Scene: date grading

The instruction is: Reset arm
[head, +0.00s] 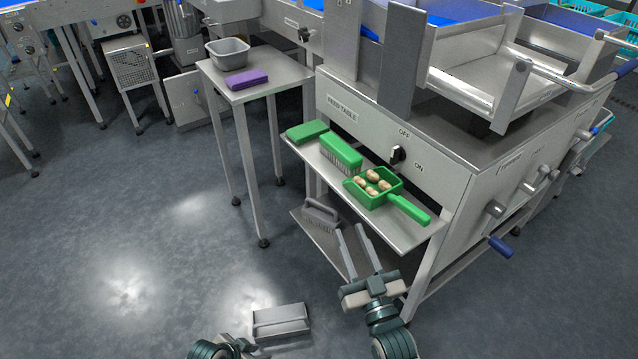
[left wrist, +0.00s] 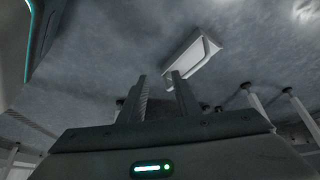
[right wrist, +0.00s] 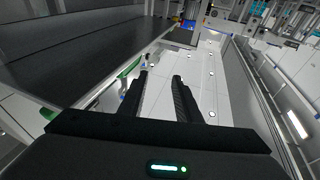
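My right gripper (head: 351,230) is raised in front of the lower shelf in the head view, its two fingers apart with nothing between them. The right wrist view also shows its fingers (right wrist: 160,76) spread and empty. My left arm shows only in part at the bottom edge of the head view, where its fingertips are hard to make out. In the left wrist view my left gripper (left wrist: 158,77) has its fingers apart and empty. A pale grey tray-like object (head: 281,321) lies beyond it on the floor and also shows in the left wrist view (left wrist: 192,55).
A green scoop (head: 408,208) with several dates, a green brush (head: 341,153) and a green block (head: 307,131) lie on the machine's shelf (head: 395,232). A side table (head: 285,75) holds a grey tub (head: 229,53) and purple block (head: 246,79). Floor at left is clear.

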